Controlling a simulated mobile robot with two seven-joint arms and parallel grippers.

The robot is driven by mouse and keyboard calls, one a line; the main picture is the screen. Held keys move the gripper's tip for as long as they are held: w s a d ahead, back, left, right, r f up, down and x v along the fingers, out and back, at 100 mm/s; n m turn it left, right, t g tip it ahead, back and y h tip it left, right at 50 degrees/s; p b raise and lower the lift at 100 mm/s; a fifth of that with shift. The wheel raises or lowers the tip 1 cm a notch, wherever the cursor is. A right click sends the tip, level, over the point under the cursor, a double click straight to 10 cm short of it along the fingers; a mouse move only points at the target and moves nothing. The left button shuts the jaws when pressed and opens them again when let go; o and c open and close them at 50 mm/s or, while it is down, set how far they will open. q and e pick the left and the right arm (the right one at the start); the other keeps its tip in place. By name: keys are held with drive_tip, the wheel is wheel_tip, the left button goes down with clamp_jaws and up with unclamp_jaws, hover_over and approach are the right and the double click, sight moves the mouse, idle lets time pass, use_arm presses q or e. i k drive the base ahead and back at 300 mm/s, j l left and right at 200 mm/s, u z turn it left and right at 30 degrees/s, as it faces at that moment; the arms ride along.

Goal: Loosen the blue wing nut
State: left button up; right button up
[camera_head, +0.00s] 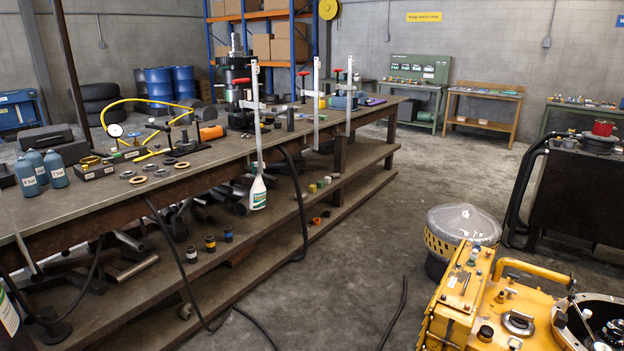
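A yellow machine housing (452,318) with a curved yellow handle (530,271) stands at the bottom right, cut off by the picture edge. Several small fittings sit on its top, among them a small bluish-green part (472,259) near its back edge. Neither of my grippers is in view.
A long workbench (165,190) with a lower shelf runs along the left, carrying bottles, a gauge, a yellow hose and upright clamps (316,105). A yellow drum with a grey cover (463,222) stands behind the housing. Black cables lie on the floor. The middle floor (390,225) is mostly clear.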

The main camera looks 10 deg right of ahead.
sight(513, 277)
drive_tip(key=i, duration=0.8)
drive_tip(key=i+j+z, duration=0.1)
drive_tip(key=i, duration=0.75)
drive_tip(key=i+z, duration=0.35)
drive_tip(key=i, duration=0.4)
drive_tip(key=i+j+z, duration=0.15)
drive_tip(key=i+z, duration=0.15)
drive_tip(key=i, duration=0.5)
drive_tip(key=i+j+z, duration=0.1)
drive_tip(key=i+z, duration=0.4)
drive_tip(key=i, duration=1.05)
drive_tip(key=i+j+z, duration=0.1)
drive_tip(key=i+z, duration=0.3)
drive_tip(key=i+j+z, duration=0.4)
drive_tip(key=i, duration=0.2)
drive_tip(key=z, duration=1.8)
drive_tip(key=i, duration=0.05)
